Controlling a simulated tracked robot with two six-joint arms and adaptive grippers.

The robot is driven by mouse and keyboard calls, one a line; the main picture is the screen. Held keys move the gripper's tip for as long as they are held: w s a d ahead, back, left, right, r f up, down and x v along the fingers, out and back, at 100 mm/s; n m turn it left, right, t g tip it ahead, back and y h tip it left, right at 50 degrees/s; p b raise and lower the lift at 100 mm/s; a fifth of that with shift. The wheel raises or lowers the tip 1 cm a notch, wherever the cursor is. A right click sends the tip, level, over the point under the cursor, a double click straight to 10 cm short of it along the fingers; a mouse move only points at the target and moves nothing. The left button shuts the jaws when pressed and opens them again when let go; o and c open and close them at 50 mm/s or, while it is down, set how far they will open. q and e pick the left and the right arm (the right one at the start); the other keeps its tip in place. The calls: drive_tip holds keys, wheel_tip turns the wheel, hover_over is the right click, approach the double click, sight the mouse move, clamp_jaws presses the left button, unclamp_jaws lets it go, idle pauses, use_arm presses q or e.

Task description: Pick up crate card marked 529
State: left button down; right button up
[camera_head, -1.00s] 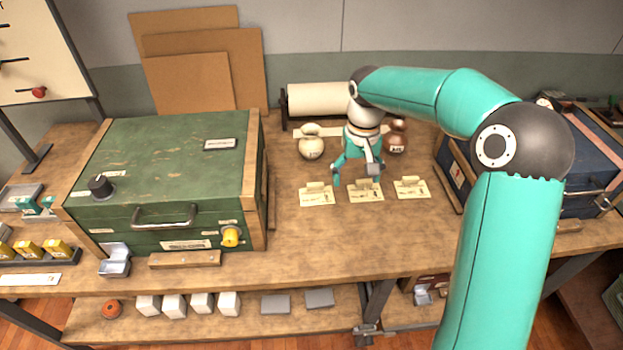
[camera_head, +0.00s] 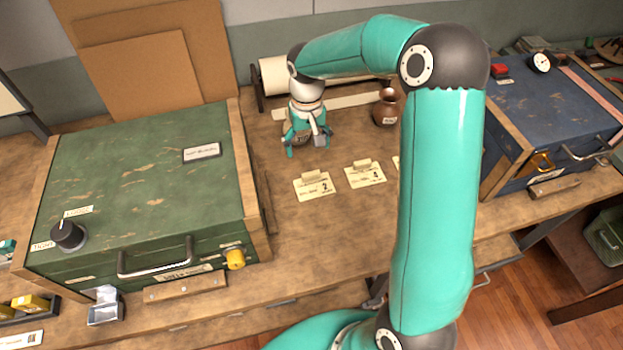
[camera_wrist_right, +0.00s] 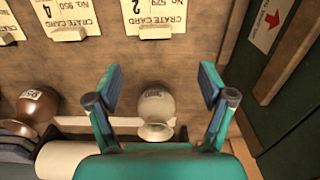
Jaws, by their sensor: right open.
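The crate card marked 529 (camera_head: 315,186) lies on the bench at the left end of a row of cream cards, with a big 2 on it. In the right wrist view the card (camera_wrist_right: 153,15) is cut by the top edge, upside down, beyond the fingertips. My right gripper (camera_head: 306,146) hangs behind this card in the head view, apart from it. In the right wrist view the gripper (camera_wrist_right: 160,85) has its fingers spread with nothing held; a cream vase (camera_wrist_right: 155,108) shows between them, lower down. My left gripper is not in view.
A second card (camera_head: 365,175) lies to the right; a third is mostly hidden by my arm. A copper vase (camera_head: 386,107) and paper roll stand behind. A green case (camera_head: 140,175) is at left, a blue case (camera_head: 545,115) at right. The bench before the cards is clear.

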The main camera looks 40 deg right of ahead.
hover_over(310, 173)
wheel_tip(310, 173, down, 5)
drive_tip(key=shift+w+a+f, duration=0.15)
drive_tip(key=shift+f, duration=0.05)
drive_tip(key=f, duration=0.1)
drive_tip(key=f+p, duration=0.1)
drive_tip(key=f, duration=0.1)
drive_tip(key=f+p, duration=0.1)
drive_tip(key=shift+s+d+f, duration=0.15)
drive_tip(key=shift+s+d, duration=0.05)
drive_tip(key=shift+d, duration=0.05)
drive_tip(key=shift+f, duration=0.6)
drive_tip(key=c, duration=0.9)
